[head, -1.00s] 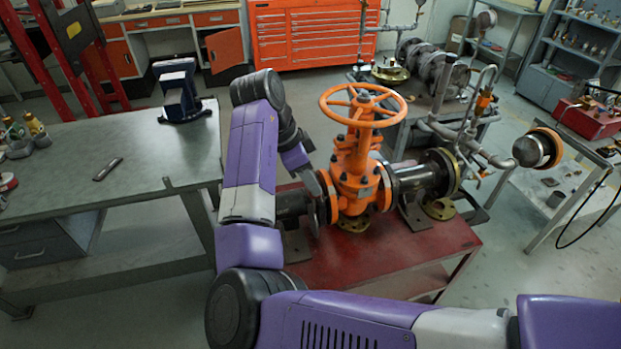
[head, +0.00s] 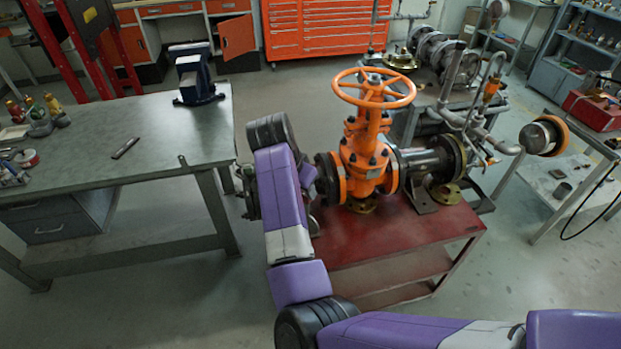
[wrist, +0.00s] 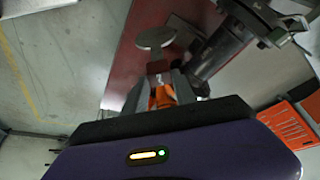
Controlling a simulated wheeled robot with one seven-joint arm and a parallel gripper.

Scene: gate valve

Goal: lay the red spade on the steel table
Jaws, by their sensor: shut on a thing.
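My gripper (wrist: 160,88) is shut in the wrist view on a narrow orange-red piece (wrist: 163,97) between its fingers. A round grey disc with a short stem (wrist: 155,38) shows just beyond the fingertips. The two look like one spade, but the join is hidden by the fingers. In the head view my arm hides the gripper and the spade. My arm is between that table and the orange valve.
The orange gate valve (head: 365,150) stands on a red cart (head: 400,245), close right of my arm. A blue vice (head: 195,75) sits at the table's back right corner. A small dark bar (head: 125,148) lies on the tabletop. Bottles (head: 40,115) stand at its left.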

